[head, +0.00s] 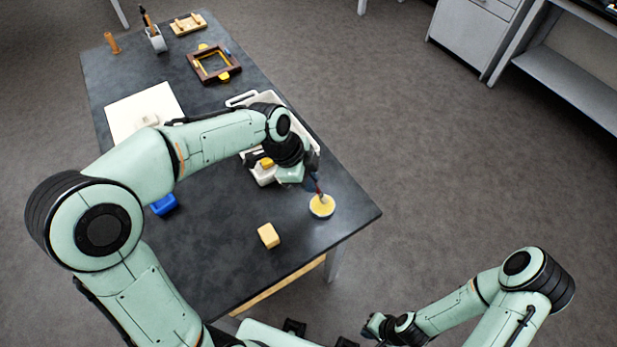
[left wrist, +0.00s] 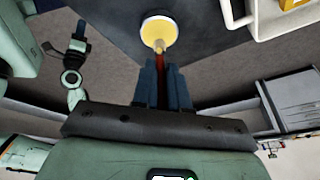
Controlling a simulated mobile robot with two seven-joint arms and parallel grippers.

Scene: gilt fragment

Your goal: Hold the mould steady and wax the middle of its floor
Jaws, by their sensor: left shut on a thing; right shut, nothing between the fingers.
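My left gripper (head: 311,181) is shut on a thin brush with a red handle (head: 319,189). The brush points down, with its pale tip over a small round pot of yellow wax (head: 321,207) near the table's right corner. The left wrist view shows the brush (left wrist: 159,56) between the fingers and its tip overlapping the wax pot (left wrist: 158,30). I cannot tell whether the tip touches the wax. My right gripper (head: 374,326) is shut and empty, low beyond the table's front edge. A dark brown frame with yellow pieces (head: 197,72) lies farther back; I cannot tell if it is the mould.
A yellow block (head: 268,235) lies near the front edge. A white tray (head: 309,138) is partly hidden behind my left arm. A white board (head: 118,115) carries a pale block (head: 148,119). A blue object (head: 165,205) sits beside my arm. The table between block and pot is clear.

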